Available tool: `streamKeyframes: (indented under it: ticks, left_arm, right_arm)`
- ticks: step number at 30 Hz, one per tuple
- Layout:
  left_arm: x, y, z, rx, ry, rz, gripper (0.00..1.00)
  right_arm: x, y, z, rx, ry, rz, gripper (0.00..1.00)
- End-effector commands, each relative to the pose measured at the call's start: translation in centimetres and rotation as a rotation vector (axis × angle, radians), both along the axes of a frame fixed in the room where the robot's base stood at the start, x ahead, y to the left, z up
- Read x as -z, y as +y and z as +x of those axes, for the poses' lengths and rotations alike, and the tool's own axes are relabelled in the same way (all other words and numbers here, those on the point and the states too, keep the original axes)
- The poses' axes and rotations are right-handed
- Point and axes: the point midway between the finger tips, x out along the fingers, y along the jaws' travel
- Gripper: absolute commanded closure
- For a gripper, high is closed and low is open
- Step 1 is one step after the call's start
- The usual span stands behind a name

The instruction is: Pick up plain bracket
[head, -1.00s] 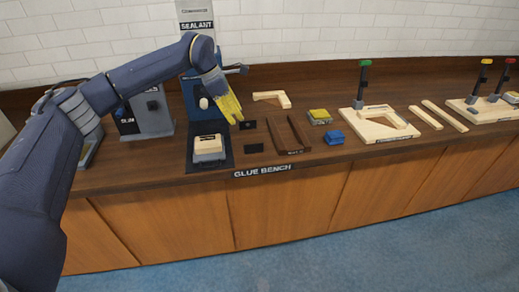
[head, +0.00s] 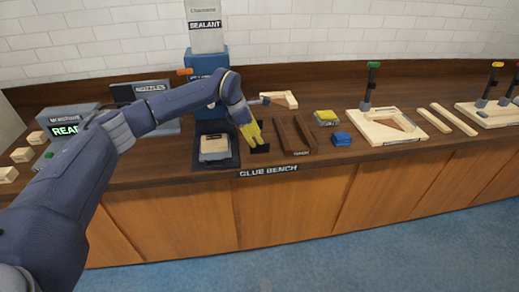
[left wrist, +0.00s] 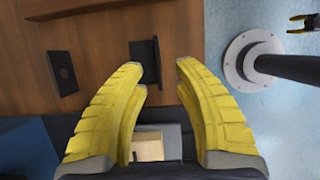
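The plain bracket (head: 262,149) is a small dark plate on the bench, near the front edge. In the left wrist view the plain bracket (left wrist: 145,65) shows no hole and lies just beyond the fingertips, nearer the left finger. In the left wrist view my left gripper (left wrist: 158,70) is open and empty. My right gripper (left wrist: 303,23) shows small at the top right, fingers apart.
A dark pad (head: 230,160) with a pale block (head: 215,147) is left of the bracket. Brown wooden rails (head: 294,136) stand close on the right, with a blue block (head: 342,139) beyond. The blue sealant stand (head: 207,62) is behind.

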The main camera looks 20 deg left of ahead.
Motion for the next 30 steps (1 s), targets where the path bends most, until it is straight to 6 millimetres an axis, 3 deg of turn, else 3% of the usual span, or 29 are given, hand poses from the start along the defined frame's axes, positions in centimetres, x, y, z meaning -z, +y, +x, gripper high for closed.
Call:
streamKeyframes:
  ticks: [5, 17, 25, 30]
  left_arm:
    - [0.6, -0.2, 0.1, 0.0, 0.001, 0.0, 0.7]
    - [4.7, -1.5, 0.9, 0.0, 0.002, -0.002, 0.7]
    - [4.9, -1.6, 1.0, 0.0, 0.0, -0.001, 0.67]
    - [4.9, -1.5, 1.0, 0.0, 0.0, -0.001, 0.87]
  right_arm:
    - [0.0, 0.0, 0.0, 0.0, 0.0, 0.0, 0.56]
    - [0.0, 0.0, 0.0, 0.0, 0.0, 0.0, 0.56]
    - [0.0, 0.0, 0.0, 0.0, 0.0, 0.0, 0.56]
    - [0.0, 0.0, 0.0, 0.0, 0.0, 0.0, 0.56]
